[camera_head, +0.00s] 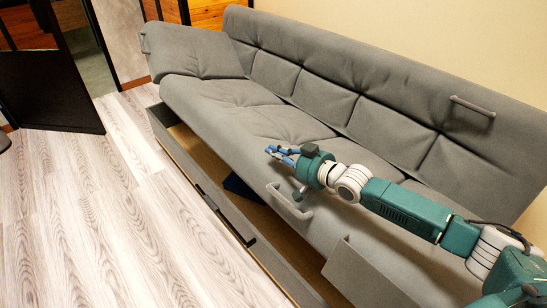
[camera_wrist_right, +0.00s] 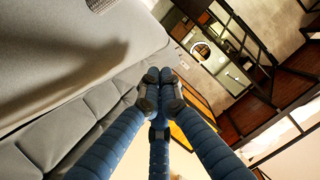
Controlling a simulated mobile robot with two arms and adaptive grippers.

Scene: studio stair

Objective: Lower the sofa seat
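The grey sofa seat (camera_head: 235,110) is raised, with an open gap between its front edge and the storage box (camera_head: 200,185) below. A grey bar handle (camera_head: 290,203) sits on the front edge of the seat. My right gripper (camera_head: 272,152) is above the seat, behind and slightly left of this handle, apart from it. In the right wrist view its blue fingers (camera_wrist_right: 160,82) come together at the tips with nothing visible between them. Grey sofa cushioning (camera_wrist_right: 75,120) fills the left of that view. My left gripper is not in view.
The backrest (camera_head: 370,90) stands along the wall and carries another handle (camera_head: 472,106). A padded armrest (camera_head: 190,52) is at the far left end. A dark blue thing (camera_head: 241,188) lies inside the box. The wooden floor (camera_head: 90,220) in front is clear.

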